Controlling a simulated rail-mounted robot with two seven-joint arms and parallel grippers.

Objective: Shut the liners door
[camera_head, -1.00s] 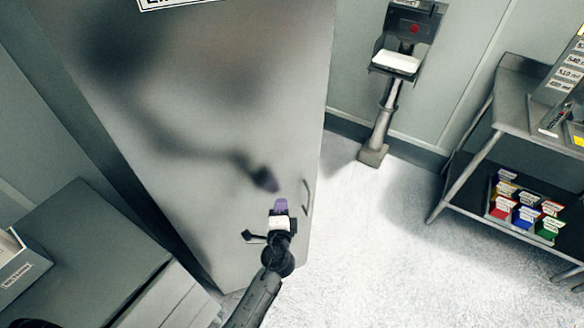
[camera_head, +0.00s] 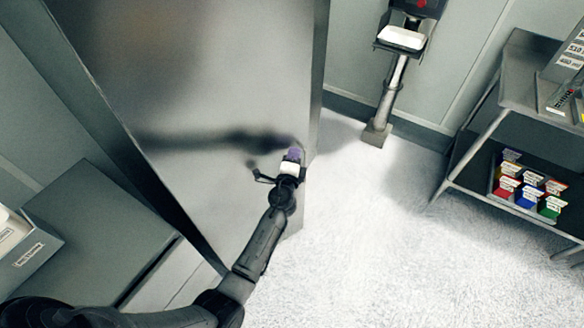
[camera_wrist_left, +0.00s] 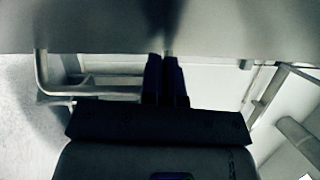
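The liners door (camera_head: 215,85) is the large grey metal panel filling the left middle of the head view, standing ajar with its narrow right edge showing. My left gripper (camera_head: 294,154) is at the door's outer face, close to that right edge. In the left wrist view its purple fingers (camera_wrist_left: 166,80) are together with nothing seen between them, and their tips meet or nearly meet the door surface (camera_wrist_left: 95,25). In the head view the handle is mostly hidden by the gripper. My right gripper is out of view.
A grey cabinet (camera_head: 95,225) with a box (camera_head: 28,250) on it stands left of the door. A pedestal with a white-topped device (camera_head: 401,39) stands at the wall. A shelf table (camera_head: 520,85) with coloured boxes is at right. The floor (camera_head: 380,240) between is clear.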

